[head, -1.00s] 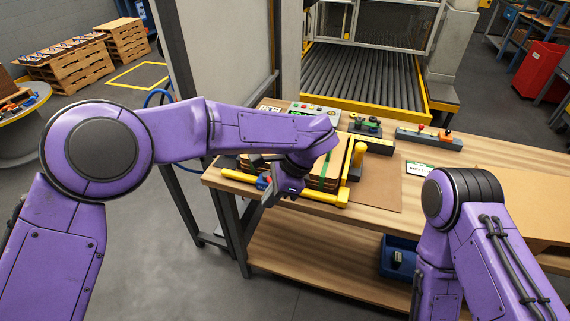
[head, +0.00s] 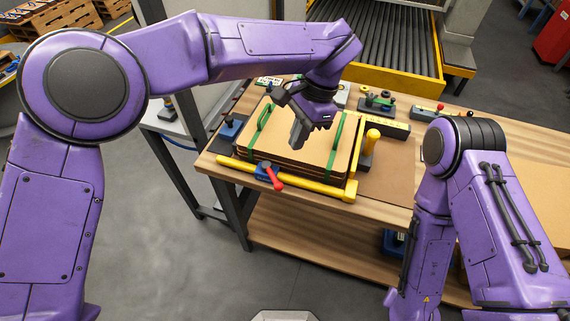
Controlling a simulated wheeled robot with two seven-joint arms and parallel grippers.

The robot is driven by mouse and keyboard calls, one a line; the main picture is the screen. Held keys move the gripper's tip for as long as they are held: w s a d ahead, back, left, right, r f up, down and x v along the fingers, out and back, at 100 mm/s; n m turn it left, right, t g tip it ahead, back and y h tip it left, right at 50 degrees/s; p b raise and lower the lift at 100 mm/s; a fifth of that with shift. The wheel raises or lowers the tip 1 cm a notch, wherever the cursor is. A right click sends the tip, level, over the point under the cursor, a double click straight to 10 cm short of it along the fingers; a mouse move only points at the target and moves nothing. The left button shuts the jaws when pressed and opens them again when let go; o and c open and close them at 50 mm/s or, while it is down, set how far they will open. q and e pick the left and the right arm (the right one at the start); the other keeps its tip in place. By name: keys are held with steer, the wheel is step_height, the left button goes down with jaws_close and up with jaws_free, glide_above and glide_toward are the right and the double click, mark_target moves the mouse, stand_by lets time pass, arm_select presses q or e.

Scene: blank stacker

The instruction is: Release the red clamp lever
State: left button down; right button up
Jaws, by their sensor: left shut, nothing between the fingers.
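The red clamp lever (head: 272,178) sits on a small blue clamp (head: 262,170) at the front yellow bar of the fixture (head: 310,183). The lever points toward the front right of the picture, out past the bar. A stack of brown blanks (head: 290,140) with green straps lies inside the yellow fixture. My left gripper (head: 298,138) is shut and empty over the stack, behind and right of the lever and apart from it. My right arm shows at the right, but its gripper is out of view.
A yellow post with a round knob (head: 371,140) stands at the fixture's right corner. Small tools and a block with red and orange knobs (head: 438,112) lie farther back on the wooden table (head: 402,160). A roller conveyor (head: 385,40) is behind. The floor in front is clear.

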mark_target(272, 175)
arm_select(q)
steer(key=p+x, duration=0.2)
steer(key=x, duration=0.7)
steer(key=shift+a+f, duration=0.15)
steer(key=shift+f, duration=0.35)
steer(key=shift+w+a, duration=0.1)
